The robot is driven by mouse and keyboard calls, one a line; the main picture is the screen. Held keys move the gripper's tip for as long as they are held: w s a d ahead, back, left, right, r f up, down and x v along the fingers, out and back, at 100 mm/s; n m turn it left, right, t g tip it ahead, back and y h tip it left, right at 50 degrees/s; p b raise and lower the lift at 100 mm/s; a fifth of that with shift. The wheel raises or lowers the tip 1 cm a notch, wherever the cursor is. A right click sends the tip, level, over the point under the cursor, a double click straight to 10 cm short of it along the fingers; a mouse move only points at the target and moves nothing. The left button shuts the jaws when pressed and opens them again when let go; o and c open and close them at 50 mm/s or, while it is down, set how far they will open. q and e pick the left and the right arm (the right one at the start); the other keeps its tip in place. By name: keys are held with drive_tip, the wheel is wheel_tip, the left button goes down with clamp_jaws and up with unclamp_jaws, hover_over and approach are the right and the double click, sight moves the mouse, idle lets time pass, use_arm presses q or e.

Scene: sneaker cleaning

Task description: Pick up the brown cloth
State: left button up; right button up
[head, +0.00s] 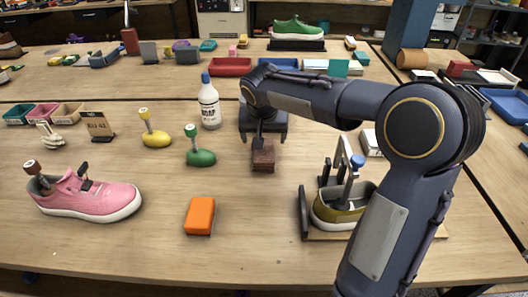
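A small reddish-brown folded piece, which looks like the brown cloth (263,160), lies on the table near the middle of the head view. My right arm comes in from the right and bends down over it. My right gripper (257,141) points down at the cloth's top edge. The fingertips are small and dark, so I cannot tell whether they touch it or are open or shut. My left gripper is not in view.
An orange block (200,215) and a pink sneaker (88,197) are in front and left. A green-handled tool (200,157) and white bottle (209,105) stand left of the cloth. An olive shoe (338,210) sits in a stand at right. Table is clear in front.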

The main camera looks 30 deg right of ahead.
sight(264, 154)
drive_tip(key=shift+x, duration=3.5)
drive_tip(key=shift+d+f, duration=0.1)
drive_tip(key=shift+c, duration=0.4)
drive_tip(key=c, duration=1)
